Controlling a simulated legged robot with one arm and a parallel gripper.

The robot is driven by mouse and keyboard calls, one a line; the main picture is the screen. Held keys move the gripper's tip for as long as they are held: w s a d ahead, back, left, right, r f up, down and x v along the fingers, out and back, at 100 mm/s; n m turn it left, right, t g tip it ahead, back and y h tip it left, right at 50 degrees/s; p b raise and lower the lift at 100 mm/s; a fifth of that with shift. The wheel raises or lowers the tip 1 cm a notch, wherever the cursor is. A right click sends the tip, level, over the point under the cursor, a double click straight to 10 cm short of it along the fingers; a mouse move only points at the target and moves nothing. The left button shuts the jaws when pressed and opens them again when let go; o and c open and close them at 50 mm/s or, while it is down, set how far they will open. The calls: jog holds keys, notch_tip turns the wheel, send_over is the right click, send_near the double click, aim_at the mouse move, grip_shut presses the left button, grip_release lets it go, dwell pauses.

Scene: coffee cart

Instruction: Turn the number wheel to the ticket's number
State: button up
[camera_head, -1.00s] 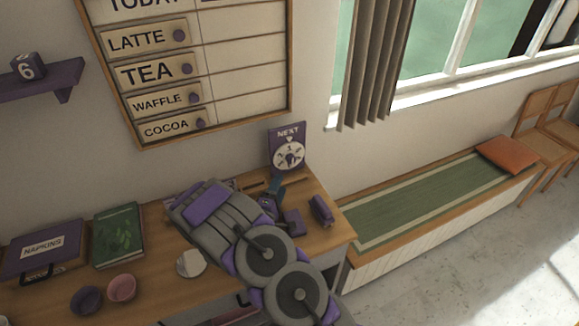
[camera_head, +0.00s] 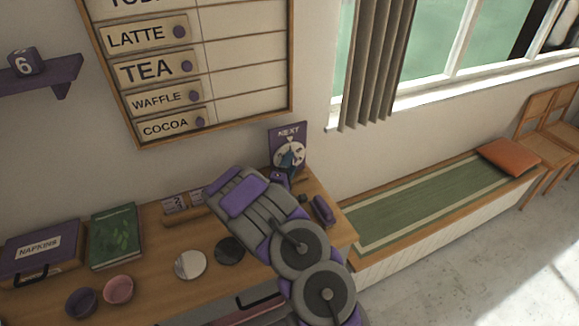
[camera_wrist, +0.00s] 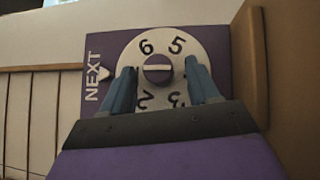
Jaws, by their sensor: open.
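The number wheel (camera_head: 297,150) is a white disc on a purple NEXT sign (camera_head: 275,132) at the back of the counter. In the wrist view the wheel (camera_wrist: 158,47) shows 6, 5, 3 and 2. A white pointer (camera_wrist: 104,73) is on the NEXT side; the number beside it is hidden by a finger. A purple centre knob (camera_wrist: 158,70) has a white bar across it. My gripper (camera_wrist: 160,85) is open, its blue fingers on either side of the knob, apart from it. Small printed cards (camera_head: 175,203) stand in a rail; their print is too small to read.
A small purple box (camera_head: 322,210) lies right of my arm. A white disc (camera_head: 190,264), a dark disc (camera_head: 230,250), two cups (camera_head: 118,289), a green book (camera_head: 116,235) and a napkins case (camera_head: 42,250) are on the counter (camera_head: 150,235). A menu board (camera_head: 250,75) hangs above.

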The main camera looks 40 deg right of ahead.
jog(key=c, duration=1)
jog(key=m+p, duration=0.1)
jog(key=m+g+y+p, duration=0.1)
jog(key=p, duration=0.1)
jog(key=shift+s+r, duration=0.1)
jog(key=shift+r, duration=0.3)
jog(key=m+y+p, duration=0.1)
jog(key=p, duration=0.1)
jog(key=m+g+y+p, duration=0.1)
jog(key=y+p, duration=0.1)
jog(key=shift+s+d+r+m, duration=0.1)
jog(key=shift+r+m, duration=0.2)
jog(key=shift+d+m+y+p, duration=0.1)
jog(key=shift+m+y+p, duration=1)
jog(key=shift+y, duration=0.9)
jog(key=shift+f, duration=0.1)
